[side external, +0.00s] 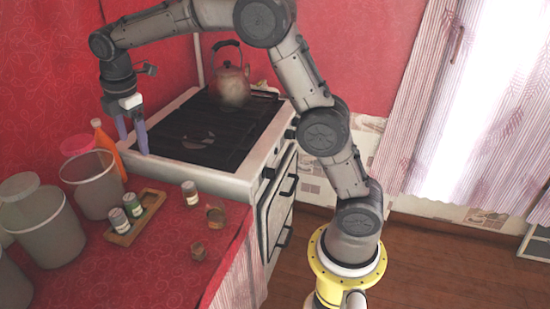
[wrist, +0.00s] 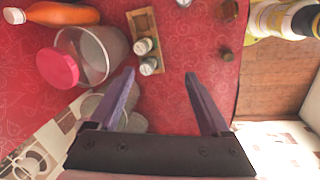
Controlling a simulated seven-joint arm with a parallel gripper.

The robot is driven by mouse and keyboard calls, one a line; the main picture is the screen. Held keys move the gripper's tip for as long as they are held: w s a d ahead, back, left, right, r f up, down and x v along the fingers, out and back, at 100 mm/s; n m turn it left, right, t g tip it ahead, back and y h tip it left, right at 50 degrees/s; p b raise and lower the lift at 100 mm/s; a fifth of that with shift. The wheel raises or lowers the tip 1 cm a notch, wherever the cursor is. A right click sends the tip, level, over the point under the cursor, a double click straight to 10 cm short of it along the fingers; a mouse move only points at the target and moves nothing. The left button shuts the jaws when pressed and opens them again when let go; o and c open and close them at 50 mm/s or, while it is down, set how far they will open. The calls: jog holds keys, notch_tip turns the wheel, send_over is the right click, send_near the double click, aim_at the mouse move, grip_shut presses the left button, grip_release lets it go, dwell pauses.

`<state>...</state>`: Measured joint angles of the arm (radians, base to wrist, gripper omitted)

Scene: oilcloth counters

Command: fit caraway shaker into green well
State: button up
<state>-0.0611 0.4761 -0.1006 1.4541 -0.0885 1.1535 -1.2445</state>
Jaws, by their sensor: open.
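A small wooden tray (side external: 150,198) stands on the red counter, with two capped shakers in it, one dark-labelled (side external: 117,221) and one greenish-labelled (side external: 132,206). A third capped shaker (side external: 190,194) stands loose to the right of the tray. Labels are too small to read, so I cannot tell which is caraway. No well's colour can be made out for certain; the tray's far end looks empty. In the wrist view the tray (wrist: 155,32) and its shakers lie beyond my fingertips. My gripper (side external: 133,146) is open and empty, raised above the counter by the stove; its fingers show in the wrist view (wrist: 160,76).
Two small brown jars (side external: 215,216) (side external: 198,250) stand near the counter edge. The stove (side external: 205,135) with a kettle (side external: 231,83) is behind.

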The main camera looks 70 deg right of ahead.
jog(key=s+d+r+m+t, duration=0.1)
jog(key=s+r+m, duration=0.25)
jog(key=s, duration=0.55)
jog(key=s+r+m+t, duration=0.1)
jog(key=s+r+m, duration=0.25)
jog(key=s, duration=0.45)
jog(key=s+f+m+t, duration=0.1)
jog(key=s+f+m, duration=0.2)
jog(key=s, duration=0.5)
jog(key=s+f+m, duration=0.3)
jog(key=s+m, duration=0.2)
jog(key=s, duration=0.3)
jog(key=shift+s+d+t+y, duration=0.15)
jog(key=shift+s+t+y, duration=0.25)
